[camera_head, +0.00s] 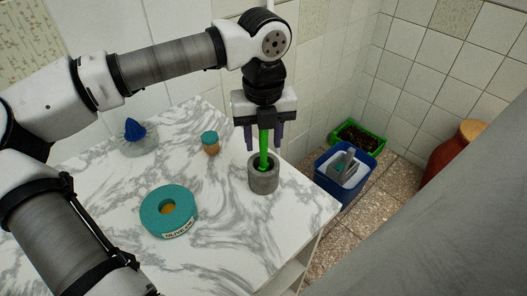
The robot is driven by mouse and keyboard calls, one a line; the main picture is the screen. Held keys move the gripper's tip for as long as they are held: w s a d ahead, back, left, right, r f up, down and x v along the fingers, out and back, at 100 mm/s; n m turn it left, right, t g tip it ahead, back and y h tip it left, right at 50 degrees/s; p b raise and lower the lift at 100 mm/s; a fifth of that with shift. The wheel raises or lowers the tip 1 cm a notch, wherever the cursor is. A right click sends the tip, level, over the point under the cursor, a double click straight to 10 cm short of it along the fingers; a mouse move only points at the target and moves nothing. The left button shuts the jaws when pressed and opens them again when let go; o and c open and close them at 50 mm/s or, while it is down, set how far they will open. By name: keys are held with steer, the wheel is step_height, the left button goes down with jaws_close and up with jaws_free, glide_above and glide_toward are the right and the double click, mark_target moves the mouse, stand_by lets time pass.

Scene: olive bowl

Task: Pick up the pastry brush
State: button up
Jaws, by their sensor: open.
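A bright green upright handle (264,161), which looks like the pastry brush, stands in a grey stone-like cup (264,182) near the right edge of the marble table. Its lower end is hidden inside the cup, so I cannot see any bristles. My gripper (265,146) points down above the cup. It is open, with one dark finger on each side of the green handle. The handle's top reaches up toward the gripper's palm. I cannot tell whether either finger touches it.
On the marble table (225,235) are a teal ring-shaped container (151,210) with a label, a small teal-lidded jar (210,146) and a blue-topped juicer (135,130). A blue bin (330,186) and a green planter (374,137) stand on the floor, right. A tiled wall is behind.

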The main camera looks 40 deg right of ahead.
steer(key=shift+f, duration=0.35)
jaws_close()
steer(key=shift+r, duration=0.1)
